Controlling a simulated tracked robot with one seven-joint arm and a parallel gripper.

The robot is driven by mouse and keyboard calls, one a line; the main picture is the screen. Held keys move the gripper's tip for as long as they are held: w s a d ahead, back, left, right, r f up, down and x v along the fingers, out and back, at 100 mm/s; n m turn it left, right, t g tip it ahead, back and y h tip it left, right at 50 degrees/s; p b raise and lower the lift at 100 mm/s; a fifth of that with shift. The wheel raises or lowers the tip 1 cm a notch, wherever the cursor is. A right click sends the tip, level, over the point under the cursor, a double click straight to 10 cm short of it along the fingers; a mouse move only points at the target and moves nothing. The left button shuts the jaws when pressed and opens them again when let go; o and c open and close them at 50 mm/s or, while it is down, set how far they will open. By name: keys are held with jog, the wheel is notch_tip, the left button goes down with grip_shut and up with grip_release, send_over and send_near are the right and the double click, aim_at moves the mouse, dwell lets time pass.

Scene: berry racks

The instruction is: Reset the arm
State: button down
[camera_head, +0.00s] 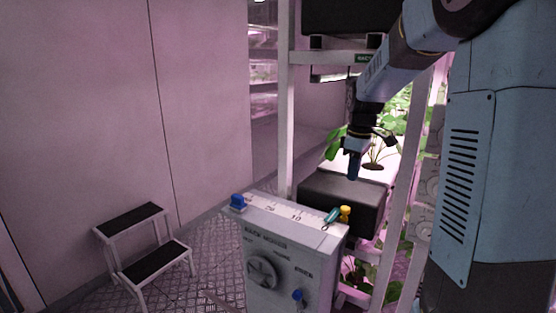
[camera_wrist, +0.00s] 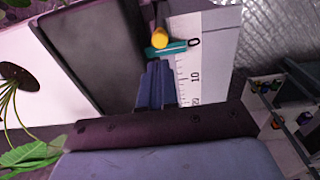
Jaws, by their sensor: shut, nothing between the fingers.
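My gripper (camera_head: 354,172) hangs from my arm, pointing down, in front of the rack and above the far right end of a white control box (camera_head: 283,271). Its blue fingers are together with nothing between them. The wrist view shows the closed fingers (camera_wrist: 156,84) just below a teal pointer (camera_wrist: 166,49) and a yellow knob (camera_wrist: 159,37) in the picture. In the head view the teal pointer (camera_head: 332,217) and yellow knob (camera_head: 345,213) sit on the box top, below the gripper and apart from it.
The rack's white upright (camera_head: 285,110) stands left of my arm. A dark-fronted planting tray (camera_head: 341,206) with leafy plants is close behind the gripper. A blue knob (camera_head: 237,201) tops the box's left end. A step stool (camera_head: 140,240) stands on the metal floor at left.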

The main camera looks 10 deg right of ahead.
jog(key=s+a+r+m+t, duration=0.2)
jog(key=s+m, duration=0.3)
jog(key=s, duration=0.8)
jog(key=s+a+r+m+t, duration=0.2)
jog(key=s+a+r+m, duration=0.1)
jog(key=s, duration=1.1)
jog(key=shift+a+r+m+t, duration=0.3)
jog(key=shift+a+m+t, duration=0.1)
jog(key=shift+a+m, duration=0.4)
